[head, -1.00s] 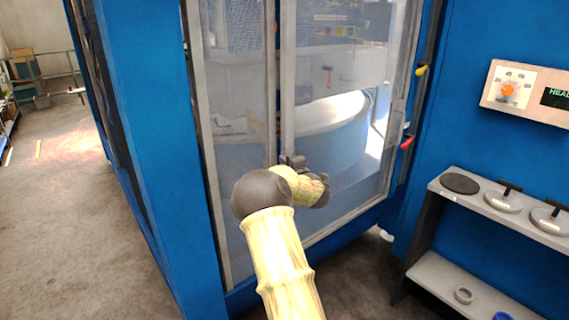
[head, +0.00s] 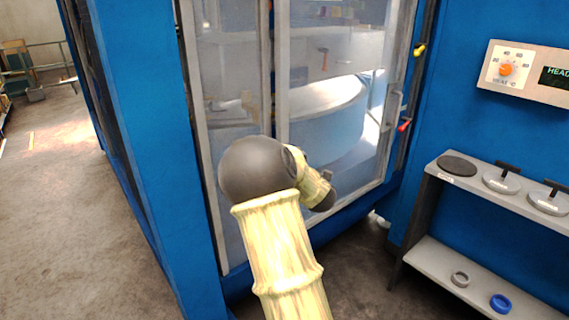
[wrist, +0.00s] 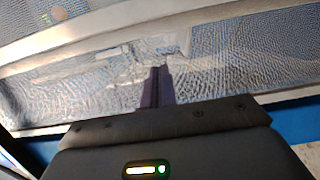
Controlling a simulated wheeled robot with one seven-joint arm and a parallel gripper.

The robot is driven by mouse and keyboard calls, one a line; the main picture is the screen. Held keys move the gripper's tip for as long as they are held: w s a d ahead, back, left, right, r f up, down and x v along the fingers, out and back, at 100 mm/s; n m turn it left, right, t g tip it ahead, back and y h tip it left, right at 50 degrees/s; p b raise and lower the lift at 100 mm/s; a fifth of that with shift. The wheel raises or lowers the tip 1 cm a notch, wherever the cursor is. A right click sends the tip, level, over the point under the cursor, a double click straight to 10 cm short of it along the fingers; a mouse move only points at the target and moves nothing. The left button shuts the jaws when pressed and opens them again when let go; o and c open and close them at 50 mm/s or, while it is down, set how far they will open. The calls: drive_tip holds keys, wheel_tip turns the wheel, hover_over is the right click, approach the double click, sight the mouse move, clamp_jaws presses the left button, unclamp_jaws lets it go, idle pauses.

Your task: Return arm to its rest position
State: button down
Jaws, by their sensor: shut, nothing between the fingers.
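My arm reaches up from the bottom of the head view, in front of the machine's glazed door (head: 345,65). It is bent at a dark round joint, and its far end points right and away. My gripper is mostly hidden behind the arm in the head view; a small dark part of it shows at the arm's end. In the wrist view my gripper (wrist: 157,75) shows as two dark fingers pressed together, with nothing between them. Beyond the fingers is a wavy, reflective pane in a pale frame. I cannot tell the exact gap to it.
A blue machine post (head: 150,130) stands left of the door. At right is a two-level shelf (head: 455,268) with lidded discs, a grey ring (head: 459,279) and a blue ring (head: 500,303). A control panel (head: 530,72) with an orange dial is above. Open floor (head: 50,220) lies left.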

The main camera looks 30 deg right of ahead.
drive_tip(key=shift+s+a, duration=0.1)
drive_tip(key=shift+s, duration=0.35)
drive_tip(key=s+a+f+m+g+p, duration=0.4)
drive_tip(key=s+a+m+g, duration=0.3)
drive_tip(key=s+a, duration=0.3)
drive_tip(key=s+a+f+m+g+p, duration=0.3)
drive_tip(key=s+a+m+g, duration=0.5)
drive_tip(key=s, duration=1.1)
drive_tip(key=a+m, duration=0.2)
drive_tip(key=shift+a+f+m+y+p, duration=0.2)
drive_tip(key=shift+f+m+y+p, duration=0.1)
drive_tip(key=shift+f+p, duration=0.1)
